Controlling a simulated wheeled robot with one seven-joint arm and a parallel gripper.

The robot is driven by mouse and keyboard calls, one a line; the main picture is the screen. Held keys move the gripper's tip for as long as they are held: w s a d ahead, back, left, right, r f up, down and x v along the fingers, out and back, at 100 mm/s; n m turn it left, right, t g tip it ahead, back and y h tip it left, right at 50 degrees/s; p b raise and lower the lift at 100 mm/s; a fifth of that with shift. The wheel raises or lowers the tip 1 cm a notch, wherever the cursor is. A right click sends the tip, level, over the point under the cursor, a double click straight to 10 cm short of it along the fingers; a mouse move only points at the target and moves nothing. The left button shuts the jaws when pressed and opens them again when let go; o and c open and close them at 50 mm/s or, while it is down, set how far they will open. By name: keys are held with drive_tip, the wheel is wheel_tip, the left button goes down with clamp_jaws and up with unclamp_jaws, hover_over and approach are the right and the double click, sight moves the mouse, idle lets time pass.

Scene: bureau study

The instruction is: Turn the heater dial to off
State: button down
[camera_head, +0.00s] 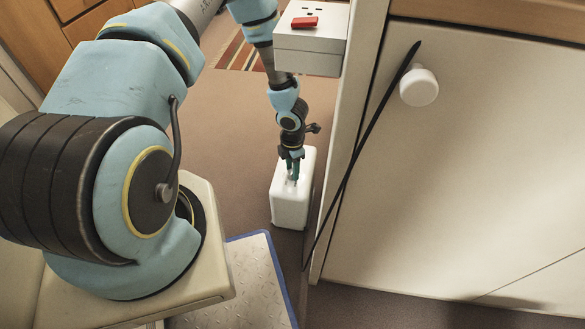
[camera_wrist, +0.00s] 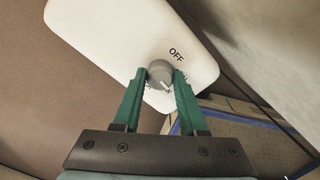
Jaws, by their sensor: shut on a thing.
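The heater (camera_head: 291,205) is a white box with rounded edges, standing on the floor beside the cabinet. Its top face (camera_wrist: 110,35) fills much of the upper wrist view. On it is a round grey dial (camera_wrist: 159,72) with a pale pointer mark. The word OFF is printed above and right of the dial; the pointer is turned toward the lower right, away from OFF. My gripper (camera_head: 292,173) reaches down onto the heater's top. In the wrist view its green fingers (camera_wrist: 160,76) are shut on the dial, one on each side. Other dial markings are partly hidden by the fingers.
A cream cabinet (camera_head: 470,160) with a round white knob (camera_head: 419,87) stands close to the heater's right. A socket box with a red switch (camera_head: 304,22) juts out above. Brown floor (camera_head: 235,140) is open left of the heater.

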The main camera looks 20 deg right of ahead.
drive_tip(key=shift+a+n, duration=0.1)
drive_tip(key=shift+n, duration=0.5)
drive_tip(key=shift+c, duration=2.2)
unclamp_jaws()
drive_tip(key=shift+r, duration=0.1)
wheel_tip(320, 180, up, 11)
drive_tip(key=p, duration=0.3)
drive_tip(key=shift+f+p, duration=0.2)
drive_tip(key=shift+p, duration=0.1)
